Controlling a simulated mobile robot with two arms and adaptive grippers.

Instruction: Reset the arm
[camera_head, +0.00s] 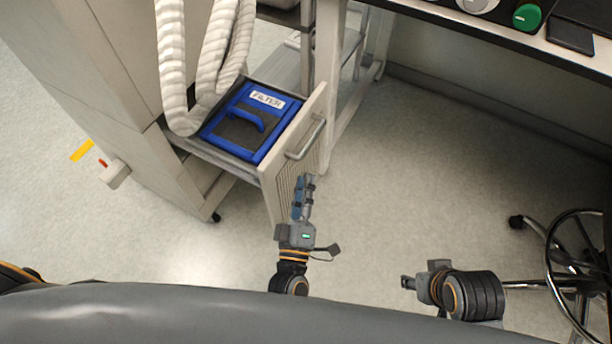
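My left gripper (303,192) is low in the middle of the head view, its fingers pointing up the picture. The fingers look close together and overlap the front of an open drawer (298,150); whether they touch it I cannot tell. No object shows between them. My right gripper (408,282) is at the lower right, over bare floor and away from the drawer. It is small and turned so that its fingers are hard to make out.
The drawer holds a blue filter (243,119) with a handle. White corrugated hoses (178,75) hang beside it at the cabinet (110,70). A workbench (500,38) edges the upper right. A wheeled chair (572,262) stands right. Floor between is clear.

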